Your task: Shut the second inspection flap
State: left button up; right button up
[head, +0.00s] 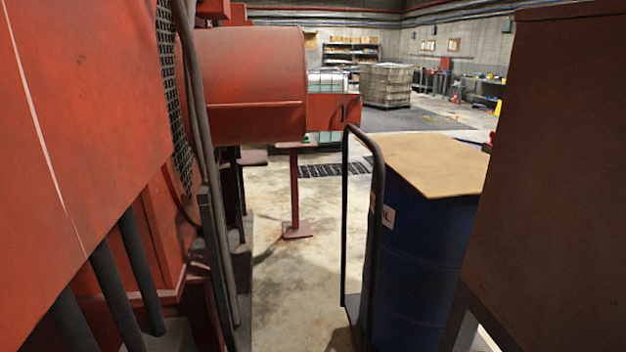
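A red panel with a small dark handle (334,110) stands out to the right from the far end of a rounded red engine housing (250,85). It looks like an open inspection flap, but I cannot tell whether it is the second one. It reaches over the aisle at some distance ahead. No other flap is clear in this view. Neither of my grippers is in view.
Large red machinery (75,120) with dark pipes lines the left. A blue drum (420,250) with a tan board (425,160) on top stands beside a dark trolley handle (378,220). A dark brown cabinet (560,170) blocks the near right. Bare floor (295,285) runs between.

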aim_at(326, 112)
jog(key=i+z, duration=0.15)
jog(key=i, duration=0.45)
jog(key=i+j+z, duration=0.15)
jog(key=i, duration=0.45)
jog(key=z, duration=0.6)
jog(key=i+j+z, duration=0.5)
jog(key=z, duration=0.15)
jog(key=i+j+z, duration=0.2)
jog(key=j+z, duration=0.15)
jog(key=i+j+z, duration=0.15)
jog(key=j+z, duration=0.15)
jog(key=j, duration=0.15)
